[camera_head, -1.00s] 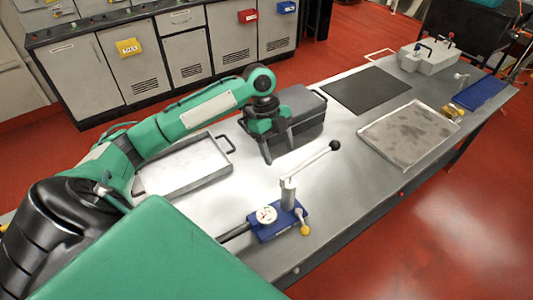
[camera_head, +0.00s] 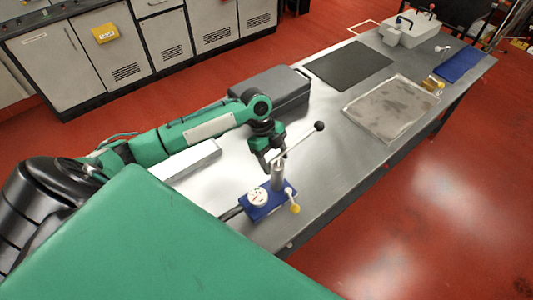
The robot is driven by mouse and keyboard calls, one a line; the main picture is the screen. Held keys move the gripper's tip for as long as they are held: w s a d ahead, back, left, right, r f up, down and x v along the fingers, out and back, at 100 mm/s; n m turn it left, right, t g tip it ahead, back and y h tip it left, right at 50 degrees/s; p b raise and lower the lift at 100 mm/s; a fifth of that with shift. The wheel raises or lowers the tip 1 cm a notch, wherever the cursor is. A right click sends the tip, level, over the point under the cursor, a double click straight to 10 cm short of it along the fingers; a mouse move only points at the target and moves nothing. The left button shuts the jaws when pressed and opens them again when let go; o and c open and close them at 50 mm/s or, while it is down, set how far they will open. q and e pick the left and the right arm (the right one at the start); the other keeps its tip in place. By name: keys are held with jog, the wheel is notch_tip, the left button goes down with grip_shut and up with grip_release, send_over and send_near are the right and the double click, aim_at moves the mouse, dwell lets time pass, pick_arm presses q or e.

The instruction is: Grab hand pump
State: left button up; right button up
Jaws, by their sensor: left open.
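The hand pump (camera_head: 277,179) stands on a blue base near the front edge of the metal table. It has a white round gauge, a yellow knob and a long lever with a black ball end that slants up to the right. My left gripper (camera_head: 270,164) hangs just above and behind the pump body, close to the lower part of the lever. It is open, its fingers pointing down and partly dark against the table. I cannot tell whether a finger touches the pump. My right gripper is not in view.
A grey case (camera_head: 276,90) lies behind my left forearm, and a shallow tray (camera_head: 190,160) is partly hidden by it. Bare table lies right of the pump.

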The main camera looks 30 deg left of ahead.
pick_arm(q)
jog(key=shift+x, duration=1.2)
grip_shut()
jog(key=shift+w+r, duration=0.1)
